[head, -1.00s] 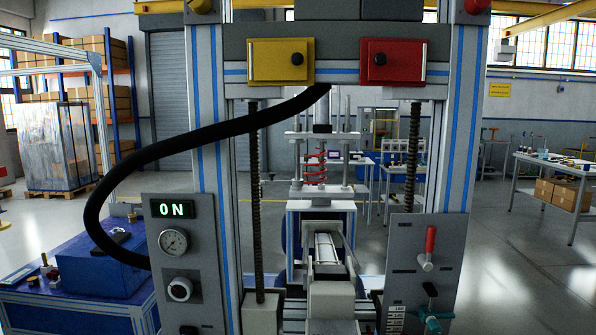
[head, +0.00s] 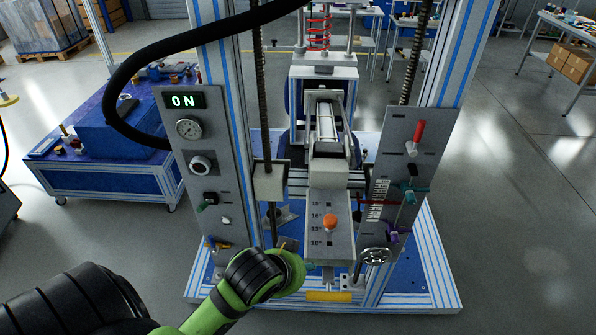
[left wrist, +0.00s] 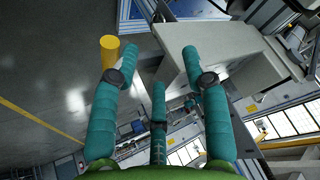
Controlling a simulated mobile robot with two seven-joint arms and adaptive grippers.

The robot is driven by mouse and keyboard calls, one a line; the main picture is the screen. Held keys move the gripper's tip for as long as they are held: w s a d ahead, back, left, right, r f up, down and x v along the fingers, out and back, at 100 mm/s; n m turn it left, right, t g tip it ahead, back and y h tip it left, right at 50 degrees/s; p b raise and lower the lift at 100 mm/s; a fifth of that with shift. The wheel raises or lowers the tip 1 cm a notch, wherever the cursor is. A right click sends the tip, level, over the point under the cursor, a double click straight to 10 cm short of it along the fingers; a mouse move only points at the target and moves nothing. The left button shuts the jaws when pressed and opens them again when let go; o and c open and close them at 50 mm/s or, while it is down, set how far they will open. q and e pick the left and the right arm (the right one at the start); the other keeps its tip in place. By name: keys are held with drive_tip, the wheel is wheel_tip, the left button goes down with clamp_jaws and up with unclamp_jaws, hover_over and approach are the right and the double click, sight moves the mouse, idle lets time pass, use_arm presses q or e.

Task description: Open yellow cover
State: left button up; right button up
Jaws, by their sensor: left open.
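A yellow cylindrical handle (head: 329,296) is at the machine's base just right of the wrist. A yellow cylinder (left wrist: 110,50) also shows beside a left fingertip, apparently the same handle. My right gripper is not in view.
The machine's left panel (head: 205,165) has an ON display and a gauge. The right panel (head: 403,175) has a red-handled lever (head: 417,135). A grey box with an orange knob (head: 330,222) stands between them. A blue cart (head: 110,165) is at left.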

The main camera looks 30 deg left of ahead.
use_arm(q)
drive_tip(key=w+a+r+m+t+y, duration=0.1)
drive_tip(key=w+a+r+t, duration=0.1)
drive_tip(key=w+r, duration=0.45)
drive_tip(key=w+a+r+t, duration=0.2)
drive_tip(key=w+r+t, duration=0.15)
drive_tip(key=r, duration=0.55)
drive_tip(key=w+a+r+m+t+y, duration=0.1)
drive_tip(key=w+a+r+t, duration=0.1)
drive_tip(key=w+r, duration=0.45)
drive_tip(key=s+a+r+m+t+y, duration=0.1)
drive_tip(key=s+a+r+t+y, duration=0.15)
drive_tip(key=r, duration=1.25)
drive_tip(key=s+a+r+t+y, duration=0.1)
drive_tip(key=a+r+t, duration=0.25)
drive_tip(key=r, duration=1.05)
drive_tip(key=p+x, duration=0.4)
drive_tip(key=x, duration=0.3)
drive_tip(key=shift+w+d, duration=0.25)
drive_tip(key=shift+d, duration=0.05)
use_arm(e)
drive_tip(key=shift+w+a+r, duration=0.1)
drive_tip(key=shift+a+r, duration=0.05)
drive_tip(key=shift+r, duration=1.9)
use_arm(q)
drive_tip(key=shift+h, duration=0.25)
clamp_jaws()
